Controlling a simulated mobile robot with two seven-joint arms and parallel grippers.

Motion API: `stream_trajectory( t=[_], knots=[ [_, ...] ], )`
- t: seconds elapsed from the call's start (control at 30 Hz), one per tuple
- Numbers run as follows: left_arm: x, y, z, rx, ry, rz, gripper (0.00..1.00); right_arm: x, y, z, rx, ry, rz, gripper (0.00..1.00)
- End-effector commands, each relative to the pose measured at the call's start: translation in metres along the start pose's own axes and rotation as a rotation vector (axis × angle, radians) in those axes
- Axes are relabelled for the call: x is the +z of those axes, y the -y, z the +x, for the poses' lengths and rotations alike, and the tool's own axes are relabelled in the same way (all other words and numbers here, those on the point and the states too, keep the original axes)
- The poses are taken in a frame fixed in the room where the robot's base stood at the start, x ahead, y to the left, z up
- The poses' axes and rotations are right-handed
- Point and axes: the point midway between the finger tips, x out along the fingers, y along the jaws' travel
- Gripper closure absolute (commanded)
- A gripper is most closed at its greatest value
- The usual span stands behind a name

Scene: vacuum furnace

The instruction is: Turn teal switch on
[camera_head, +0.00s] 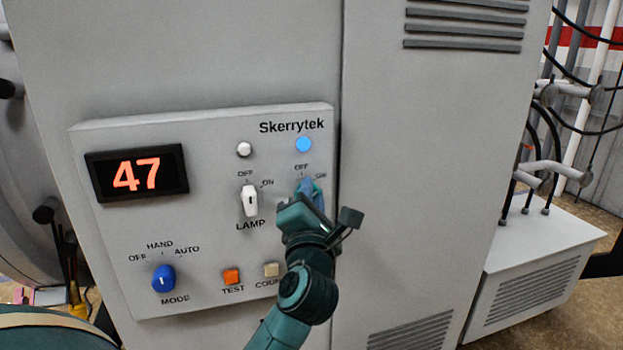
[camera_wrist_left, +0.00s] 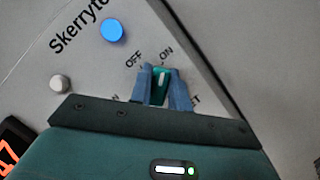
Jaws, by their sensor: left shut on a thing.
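The teal switch (camera_wrist_left: 160,88) is a small rotary knob with a white mark, on the grey control panel (camera_head: 200,225). In the left wrist view its white mark points up, nearer the ON label than the OFF label. My left gripper (camera_head: 311,188) is at the knob, its two blue fingers closed on either side of it, as the left wrist view (camera_wrist_left: 162,85) shows. In the head view the gripper hides most of the knob. A round blue light (camera_head: 303,145) above the switch looks lit. My right gripper is not in view.
Left of the switch are a white LAMP switch (camera_head: 250,201) with an unlit white light (camera_head: 244,149) and a display (camera_head: 137,173) reading 47. Below are a blue MODE knob (camera_head: 163,278), an orange TEST button (camera_head: 231,277) and a beige button (camera_head: 271,269). The cabinet front to the right is clear.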

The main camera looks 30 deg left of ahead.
Motion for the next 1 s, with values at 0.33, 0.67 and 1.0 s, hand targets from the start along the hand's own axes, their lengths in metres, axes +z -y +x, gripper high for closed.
stream_trajectory(
  t=[0.33, 0.67, 1.0],
  knots=[
    [0.0000, 0.0014, -0.0003, -0.051, 0.002, 0.122, 1.00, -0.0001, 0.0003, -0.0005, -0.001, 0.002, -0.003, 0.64],
    [-0.0003, 0.0018, -0.0003, -0.059, 0.000, 0.142, 1.00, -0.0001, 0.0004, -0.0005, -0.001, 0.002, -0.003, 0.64],
    [-0.0003, 0.0016, -0.0001, -0.058, 0.000, 0.142, 0.70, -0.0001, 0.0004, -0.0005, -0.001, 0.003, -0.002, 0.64]
  ],
)
